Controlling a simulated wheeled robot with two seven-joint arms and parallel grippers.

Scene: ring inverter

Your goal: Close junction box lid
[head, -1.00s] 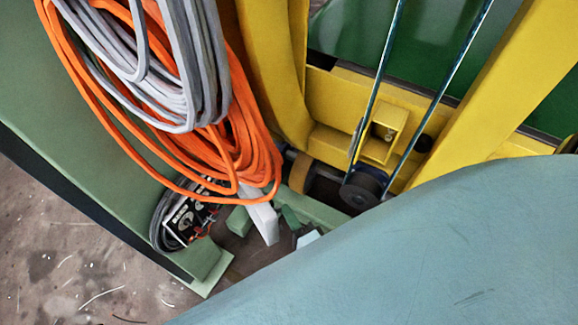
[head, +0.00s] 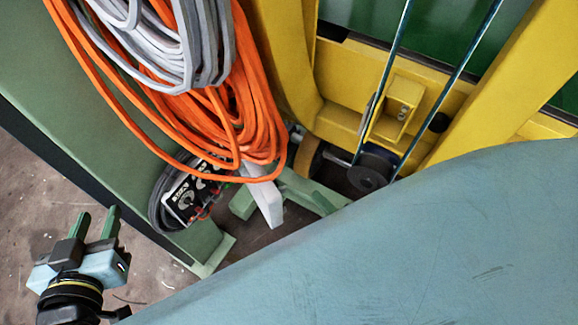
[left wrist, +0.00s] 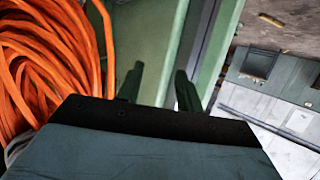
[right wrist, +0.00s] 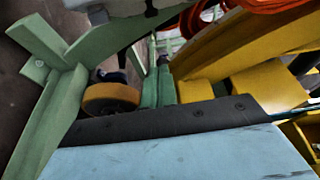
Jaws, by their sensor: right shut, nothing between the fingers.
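I cannot make out a junction box or its lid with certainty in any view. My left gripper (head: 97,225) is at the lower left of the head view, over the floor beside the green frame. Its two dark green fingers stand apart with nothing between them. The same open fingers show in the left wrist view (left wrist: 158,88), in front of a green panel. My right gripper (right wrist: 157,88) shows in the right wrist view with its green fingers together and empty, between a caster wheel and yellow beams. I cannot make it out in the head view.
Orange cable coils (head: 215,125) and grey cable coils (head: 165,45) hang over the green frame (head: 80,120). A small black-and-white device (head: 188,195) sits below them. Yellow beams (head: 485,90) and a black pulley (head: 368,172) are at the right. A caster wheel (right wrist: 110,98) stands near my right gripper.

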